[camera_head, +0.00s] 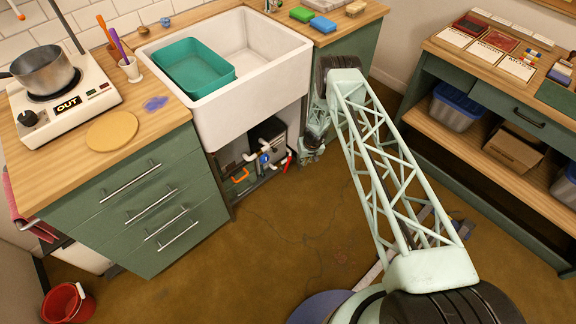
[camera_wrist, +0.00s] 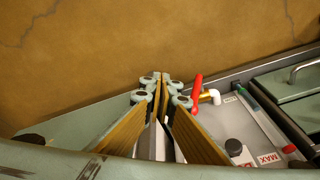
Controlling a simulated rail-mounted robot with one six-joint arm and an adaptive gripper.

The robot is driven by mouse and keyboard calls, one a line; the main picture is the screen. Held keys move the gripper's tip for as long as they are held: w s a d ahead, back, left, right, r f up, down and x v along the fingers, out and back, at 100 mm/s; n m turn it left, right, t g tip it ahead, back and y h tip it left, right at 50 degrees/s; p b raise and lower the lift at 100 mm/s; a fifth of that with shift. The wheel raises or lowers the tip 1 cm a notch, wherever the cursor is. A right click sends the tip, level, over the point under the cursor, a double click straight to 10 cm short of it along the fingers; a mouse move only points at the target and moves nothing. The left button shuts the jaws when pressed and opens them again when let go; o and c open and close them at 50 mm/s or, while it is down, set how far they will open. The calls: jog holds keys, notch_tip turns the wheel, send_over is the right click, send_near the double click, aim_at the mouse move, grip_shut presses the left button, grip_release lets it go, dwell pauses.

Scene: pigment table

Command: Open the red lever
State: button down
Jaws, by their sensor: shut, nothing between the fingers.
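The red lever (camera_wrist: 197,92) is just right of my gripper's fingers in the wrist view, long and upright in the picture, beside a pale yellow fitting (camera_wrist: 211,97). In the head view, a small red piece that looks like the lever (camera_head: 289,160) shows under the sink. My gripper (camera_wrist: 161,84) is shut and empty, its fingertips together. The fingers are close to the lever's left side; I cannot tell whether they touch it. In the head view my gripper (camera_head: 313,140) is low in front of the sink's right side.
Drawers (camera_head: 150,205) stand at left and a cabinet (camera_head: 349,52) at right. A grey surface with a MAX label (camera_wrist: 268,158) lies right of my fingers. The floor is mostly clear.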

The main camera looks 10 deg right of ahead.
jog(key=s+d+f+n+t+h, duration=0.3)
jog(key=d+f+n+t+h, duration=0.15)
jog(key=f+n, duration=0.2)
jog(key=s+a+r+n+t+y, duration=0.2)
jog(key=s+a+r+n+t, duration=0.1)
jog(key=a, duration=0.4)
jog(key=s+a+r+n+t+y+p, duration=0.1)
jog(key=s+a+r+n+t+y, duration=0.2)
jog(key=a, duration=0.5)
jog(key=s+r+n+t, duration=0.1)
jog(key=s+t, duration=0.1)
jog(key=shift+s+a, duration=0.25)
jog(key=shift+s, duration=0.15)
jog(key=shift+w+t, duration=0.15)
jog(key=shift+t, duration=0.1)
jog(key=d+b+x, duration=0.1)
jog(key=b+x, duration=0.1)
jog(key=x, duration=0.4)
jog(key=d+f+b+x, duration=0.1)
jog(key=b+x, duration=0.1)
jog(key=x, duration=0.4)
jog(key=shift+w+d, duration=0.3)
jog(key=shift+d, duration=0.05)
